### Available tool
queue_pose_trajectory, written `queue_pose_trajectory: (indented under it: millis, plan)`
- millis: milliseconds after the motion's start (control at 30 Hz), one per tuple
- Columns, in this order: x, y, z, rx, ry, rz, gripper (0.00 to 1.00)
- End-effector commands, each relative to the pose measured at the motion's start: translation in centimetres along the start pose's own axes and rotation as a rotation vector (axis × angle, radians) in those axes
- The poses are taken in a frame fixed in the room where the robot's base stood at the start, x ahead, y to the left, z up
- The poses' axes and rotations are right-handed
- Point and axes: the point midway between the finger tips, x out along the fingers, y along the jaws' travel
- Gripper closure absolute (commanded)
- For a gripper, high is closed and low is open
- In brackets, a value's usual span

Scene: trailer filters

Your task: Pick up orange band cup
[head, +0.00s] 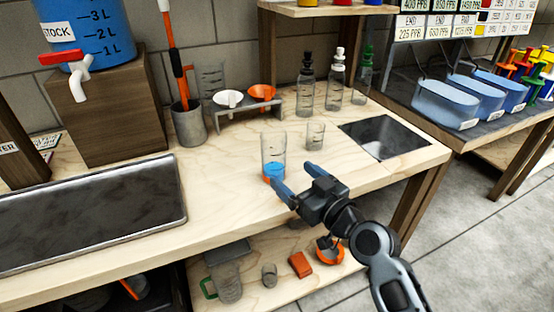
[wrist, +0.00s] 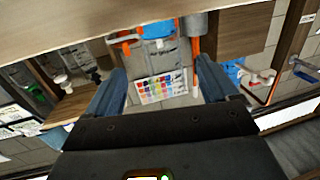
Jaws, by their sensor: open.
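A tall clear cup (head: 273,146) stands upright on the wooden bench, with blue at its bottom and an orange strip low on its side. It best matches the orange band cup. It seems to show inverted in the wrist view (wrist: 157,30), between my fingers at the top. My gripper (head: 292,173) is open and empty, just to the cup's right and nearer the camera. One blue finger overlaps the cup's lower edge in the head view; I cannot tell whether they touch.
A smaller clear cup (head: 316,136) stands close behind and right. A rack (head: 248,112) holds white and orange funnels. Dropper bottles (head: 306,92) stand at the back. A dark square plate (head: 385,137) lies right, a metal tray (head: 90,212) left. The bench left of the cup is clear.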

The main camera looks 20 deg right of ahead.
Motion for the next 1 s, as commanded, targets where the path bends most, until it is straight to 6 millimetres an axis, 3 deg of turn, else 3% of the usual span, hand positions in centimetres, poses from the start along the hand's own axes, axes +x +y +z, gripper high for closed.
queue_pose_trajectory:
  millis: [533,833,1000]
  plan:
    - [6.5,-0.3,0.1,0.000,-0.001,0.000,0.13]
    - [6.9,-0.2,0.2,0.000,-0.001,0.001,0.13]
    - [6.9,-0.3,0.2,0.000,-0.001,0.001,0.28]
